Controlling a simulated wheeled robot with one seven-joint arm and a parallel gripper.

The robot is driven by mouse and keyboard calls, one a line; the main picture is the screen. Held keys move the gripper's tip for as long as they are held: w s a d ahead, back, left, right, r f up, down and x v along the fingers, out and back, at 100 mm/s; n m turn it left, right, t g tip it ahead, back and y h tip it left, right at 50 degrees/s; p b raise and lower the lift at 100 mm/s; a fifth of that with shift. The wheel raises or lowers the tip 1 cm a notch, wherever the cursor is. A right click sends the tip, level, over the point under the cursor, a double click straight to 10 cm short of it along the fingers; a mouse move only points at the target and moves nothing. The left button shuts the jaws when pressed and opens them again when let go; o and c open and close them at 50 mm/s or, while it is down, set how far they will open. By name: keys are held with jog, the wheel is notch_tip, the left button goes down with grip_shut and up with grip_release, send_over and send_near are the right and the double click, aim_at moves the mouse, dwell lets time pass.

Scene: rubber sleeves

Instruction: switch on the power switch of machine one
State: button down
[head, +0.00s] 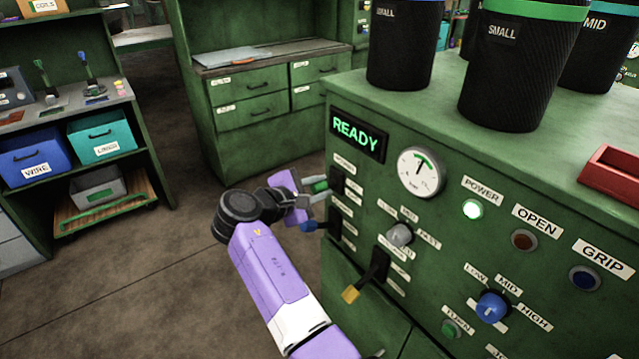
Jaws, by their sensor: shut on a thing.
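The green machine has a control panel (450,250) on its front in the head view. A lever with a green handle (319,186) sticks out at the panel's upper left, from a black slot plate. My gripper (315,192) is shut on this green handle, its grey fingers either side of it. The labels by the lever are too small to read. The display (357,135) reads READY in lit green letters. The lamp under the POWER label (473,209) glows green-white.
A blue-handled lever (309,226) lies just below my gripper, and a yellow-handled lever (351,293) lower right. A grey knob (399,234) and a blue knob (491,306) are farther right. Black SMALL bins (512,75) stand on top. Open floor (150,250) lies to the left.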

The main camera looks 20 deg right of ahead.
jog(key=shift+d+r+g+y+p, duration=0.15)
jog(key=shift+r+g+y+p, duration=0.55)
jog(key=shift+p, duration=2.1)
jog(key=shift+m+y+p, duration=0.3)
jog(key=shift+y+p, duration=0.4)
jog(key=shift+p, duration=0.25)
jog(key=shift+f, duration=0.1)
jog(key=c, duration=1.2)
grip_release()
jog(key=v, duration=0.7)
jog(key=shift+s+a+r, duration=0.2)
jog(key=shift+r, duration=0.05)
